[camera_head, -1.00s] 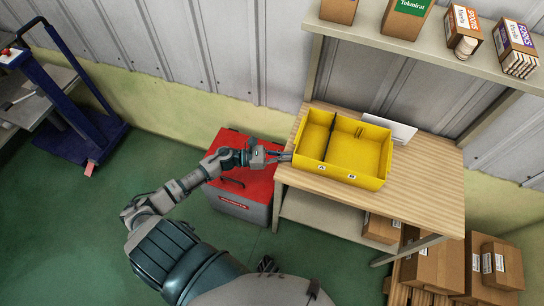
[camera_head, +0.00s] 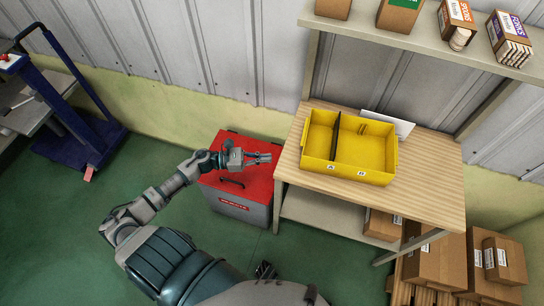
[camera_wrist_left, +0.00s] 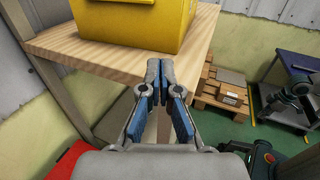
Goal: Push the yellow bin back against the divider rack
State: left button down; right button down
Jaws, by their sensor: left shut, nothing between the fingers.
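The yellow bin (camera_head: 368,155) stands upright on the wooden table (camera_head: 430,185), with an inner divider and labels A and B on its front. It also shows at the top of the left wrist view (camera_wrist_left: 130,22). The white divider rack (camera_head: 402,126) stands behind the bin's back right; the bin partly hides it, and I cannot tell if they touch. My left gripper (camera_head: 268,158) is shut and empty, left of the bin and apart from it, above the red cabinet. Its closed fingertips (camera_wrist_left: 160,66) also show in the wrist view.
A red-topped cabinet (camera_head: 240,192) stands left of the table. A shelf (camera_head: 420,45) with several boxes runs above the table's back. Cardboard boxes (camera_head: 440,262) sit at the lower right. The table's front right is clear. A blue cart (camera_head: 75,145) stands far left.

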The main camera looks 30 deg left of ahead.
aim_at(366, 151)
jog(key=l+u, duration=0.25)
jog(key=l, duration=0.55)
jog(key=k+l+u, duration=0.1)
jog(key=l+u, duration=0.15)
jog(key=l, duration=0.55)
